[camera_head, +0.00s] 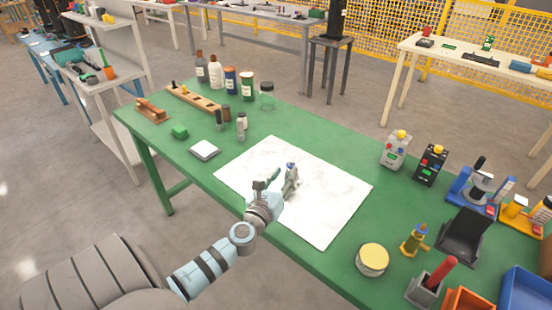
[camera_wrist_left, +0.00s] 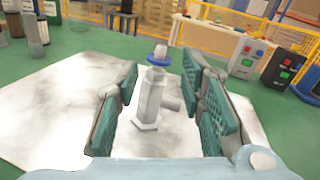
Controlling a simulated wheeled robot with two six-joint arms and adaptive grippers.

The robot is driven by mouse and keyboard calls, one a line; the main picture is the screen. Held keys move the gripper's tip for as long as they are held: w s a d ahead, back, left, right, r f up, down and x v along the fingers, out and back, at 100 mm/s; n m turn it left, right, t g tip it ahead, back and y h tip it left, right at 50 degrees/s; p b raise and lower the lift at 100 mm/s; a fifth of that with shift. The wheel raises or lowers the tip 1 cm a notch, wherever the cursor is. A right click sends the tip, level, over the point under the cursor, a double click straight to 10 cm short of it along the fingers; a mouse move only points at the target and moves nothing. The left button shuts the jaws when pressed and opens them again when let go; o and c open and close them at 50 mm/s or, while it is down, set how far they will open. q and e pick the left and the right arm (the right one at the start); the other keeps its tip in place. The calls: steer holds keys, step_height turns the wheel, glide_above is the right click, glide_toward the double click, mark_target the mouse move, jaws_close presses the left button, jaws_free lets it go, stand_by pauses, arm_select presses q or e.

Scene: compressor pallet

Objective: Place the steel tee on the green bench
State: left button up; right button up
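The steel tee (camera_wrist_left: 152,97) stands upright on a white sheet (camera_wrist_left: 55,107) on the green bench (camera_head: 325,144). It is a grey metal fitting with a side branch and a blue ring near its top. In the head view the tee (camera_head: 291,178) is partly hidden by my left gripper (camera_head: 276,180). In the left wrist view my left gripper (camera_wrist_left: 160,110) is open, with its green-padded fingers on both sides of the tee and gaps between. My right gripper is not in view.
Bare green bench surrounds the sheet.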

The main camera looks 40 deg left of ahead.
arm_select(q)
steer(key=v, duration=0.7)
